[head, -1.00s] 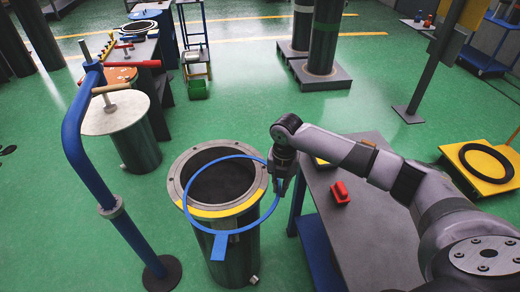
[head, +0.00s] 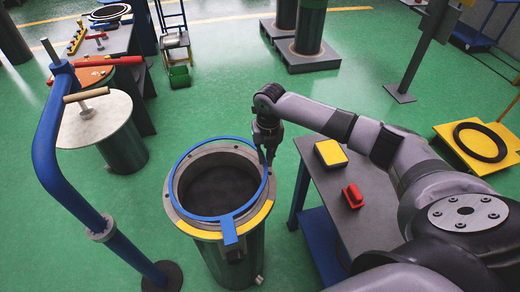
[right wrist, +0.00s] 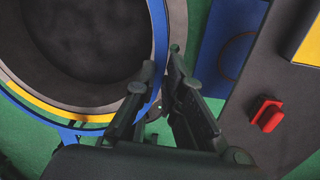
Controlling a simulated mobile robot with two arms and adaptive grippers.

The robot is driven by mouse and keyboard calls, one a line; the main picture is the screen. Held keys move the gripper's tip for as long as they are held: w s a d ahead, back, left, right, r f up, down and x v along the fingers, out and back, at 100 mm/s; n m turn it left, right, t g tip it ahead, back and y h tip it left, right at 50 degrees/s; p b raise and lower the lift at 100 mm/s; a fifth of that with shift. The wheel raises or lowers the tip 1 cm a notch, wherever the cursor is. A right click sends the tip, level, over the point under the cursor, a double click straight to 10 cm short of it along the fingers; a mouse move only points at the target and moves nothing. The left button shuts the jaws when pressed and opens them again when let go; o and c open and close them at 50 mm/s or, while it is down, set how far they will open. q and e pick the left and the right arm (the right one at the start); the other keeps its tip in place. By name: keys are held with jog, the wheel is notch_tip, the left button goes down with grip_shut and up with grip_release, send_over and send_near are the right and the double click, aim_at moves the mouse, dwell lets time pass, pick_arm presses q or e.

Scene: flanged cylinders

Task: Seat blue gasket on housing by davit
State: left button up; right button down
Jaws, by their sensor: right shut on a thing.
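The blue gasket (head: 229,228) is a thin ring with a short tab toward the front. It lies over the top flange of the housing (head: 240,258), a dark green open cylinder with a yellow arc on its front rim. The ring looks roughly centred, a little toward the back; I cannot tell whether it touches the flange. My right gripper (head: 268,152) is shut on the gasket's right side. In the right wrist view its fingers (right wrist: 164,62) close at the blue ring (right wrist: 159,28). The blue davit (head: 47,140) stands left of the housing. My left gripper is out of view.
A grey table (head: 338,190) right of the housing carries a yellow block (head: 330,153) and a red part (head: 352,196). A lidded cylinder (head: 95,120) stands behind the davit. A black ring (head: 482,142) lies on a yellow platform at right.

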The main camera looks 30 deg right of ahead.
jog(key=shift+s+d+f+t+y, duration=0.15)
jog(key=shift+s+t+y, duration=0.3)
jog(key=shift+y, duration=0.35)
notch_tip(320, 180, down, 2)
jog(key=shift+f+b, duration=0.2)
jog(key=shift+b, duration=0.75)
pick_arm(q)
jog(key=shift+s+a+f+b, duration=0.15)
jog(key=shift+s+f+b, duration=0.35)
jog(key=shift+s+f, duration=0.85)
pick_arm(e)
jog(key=shift+f, duration=0.85)
pick_arm(q)
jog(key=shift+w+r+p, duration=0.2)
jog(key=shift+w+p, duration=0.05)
jog(key=shift+p, duration=0.05)
